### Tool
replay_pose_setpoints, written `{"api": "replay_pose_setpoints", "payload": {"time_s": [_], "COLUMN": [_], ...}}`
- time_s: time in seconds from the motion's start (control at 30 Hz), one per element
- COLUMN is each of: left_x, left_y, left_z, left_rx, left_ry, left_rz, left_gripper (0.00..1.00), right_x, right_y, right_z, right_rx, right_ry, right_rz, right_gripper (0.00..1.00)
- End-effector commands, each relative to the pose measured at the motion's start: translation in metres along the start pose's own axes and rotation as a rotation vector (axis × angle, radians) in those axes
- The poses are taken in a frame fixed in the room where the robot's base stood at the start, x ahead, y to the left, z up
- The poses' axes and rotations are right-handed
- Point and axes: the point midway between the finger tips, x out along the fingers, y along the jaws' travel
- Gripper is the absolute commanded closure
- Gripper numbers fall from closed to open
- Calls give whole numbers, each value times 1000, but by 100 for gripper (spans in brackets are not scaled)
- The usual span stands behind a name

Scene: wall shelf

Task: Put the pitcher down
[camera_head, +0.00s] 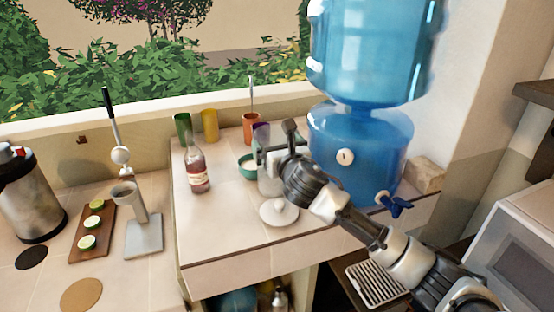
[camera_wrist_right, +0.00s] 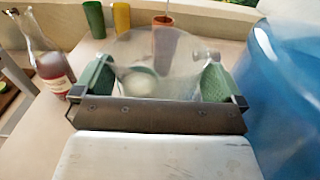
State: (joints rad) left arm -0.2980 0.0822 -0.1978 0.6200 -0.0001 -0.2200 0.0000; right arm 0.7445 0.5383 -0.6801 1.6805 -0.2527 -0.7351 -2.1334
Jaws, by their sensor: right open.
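The pitcher is clear glass. In the right wrist view the pitcher (camera_wrist_right: 150,62) stands between the two green-padded fingers of my right gripper (camera_wrist_right: 156,85), which is open. In the head view the pitcher (camera_head: 268,183) is partly hidden behind my right gripper (camera_head: 275,146), on the tiled counter (camera_head: 225,240). I cannot tell whether either finger touches the glass. My left gripper is not in view.
A bottle with red liquid (camera_head: 196,168) stands left of the pitcher. A white lid (camera_head: 279,213) lies in front. A large blue water dispenser (camera_head: 355,150) is close on the right. Green (camera_head: 183,127), yellow (camera_head: 210,125) and orange (camera_head: 251,128) cups stand behind.

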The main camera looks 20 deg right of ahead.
Motion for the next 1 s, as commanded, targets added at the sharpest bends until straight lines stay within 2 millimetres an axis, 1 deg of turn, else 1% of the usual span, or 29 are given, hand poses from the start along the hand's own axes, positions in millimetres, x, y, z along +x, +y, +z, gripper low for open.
{"api": "replay_pose_setpoints", "payload": {"time_s": [0.03,0.13,0.37,0.4,0.77,0.8,1.0], "left_x": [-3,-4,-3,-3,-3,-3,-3], "left_y": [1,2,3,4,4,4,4], "left_z": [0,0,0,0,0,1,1], "left_rx": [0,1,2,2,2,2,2], "left_ry": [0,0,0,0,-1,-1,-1], "left_rz": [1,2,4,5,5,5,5], "left_gripper": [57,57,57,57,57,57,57], "right_x": [7,14,16,16,15,15,15], "right_y": [0,0,-1,-1,0,0,0], "right_z": [2,2,0,0,1,1,1], "right_rx": [1,0,-1,-1,0,0,0], "right_ry": [0,-1,-2,-2,-3,-3,-3], "right_rz": [-2,-1,-1,-1,0,0,0], "right_gripper": [0,0,0,2,57,60,60]}}
